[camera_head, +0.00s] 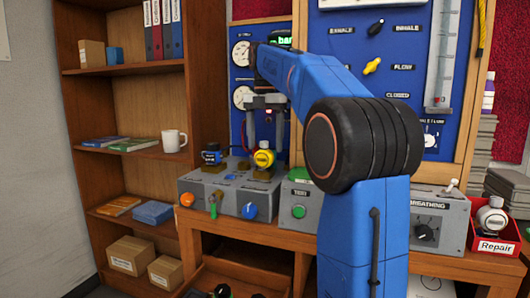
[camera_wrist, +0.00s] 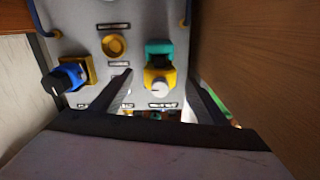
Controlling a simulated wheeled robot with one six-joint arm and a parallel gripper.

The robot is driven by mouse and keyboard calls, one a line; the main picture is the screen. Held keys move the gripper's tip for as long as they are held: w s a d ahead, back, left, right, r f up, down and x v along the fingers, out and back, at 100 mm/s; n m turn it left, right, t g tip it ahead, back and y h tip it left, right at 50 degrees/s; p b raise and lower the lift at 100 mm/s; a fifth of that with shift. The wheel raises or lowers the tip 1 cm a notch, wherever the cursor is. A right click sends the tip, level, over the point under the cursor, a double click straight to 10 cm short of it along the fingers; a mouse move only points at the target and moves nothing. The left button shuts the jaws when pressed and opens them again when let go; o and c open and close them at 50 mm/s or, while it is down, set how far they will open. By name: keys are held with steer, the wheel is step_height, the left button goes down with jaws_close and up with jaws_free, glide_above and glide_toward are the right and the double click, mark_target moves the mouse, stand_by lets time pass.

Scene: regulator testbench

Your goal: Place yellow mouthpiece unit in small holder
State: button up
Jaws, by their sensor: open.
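The yellow mouthpiece unit (camera_head: 264,158), with a pale round cap, sits upright on top of the left grey bench box. In the wrist view the yellow unit (camera_wrist: 157,74) shows a teal part behind it and lies between the tips of my fingers. My gripper (camera_head: 265,140) points down over the unit and is open. In the wrist view my gripper (camera_wrist: 161,77) has one finger on each side of the unit; I cannot tell whether they touch it. An empty round yellow holder (camera_wrist: 114,46) is on the panel; I cannot tell whether it is the small holder.
A blue unit (camera_head: 211,155) sits left of the yellow one, on a square yellow holder (camera_wrist: 93,69). The grey box (camera_head: 190,185) has knobs on its front. A red Repair bin (camera_head: 483,240) stands at the right. A wooden shelf (camera_head: 195,80) stands at the left.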

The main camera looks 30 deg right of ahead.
steer(key=shift+r, duration=1.55)
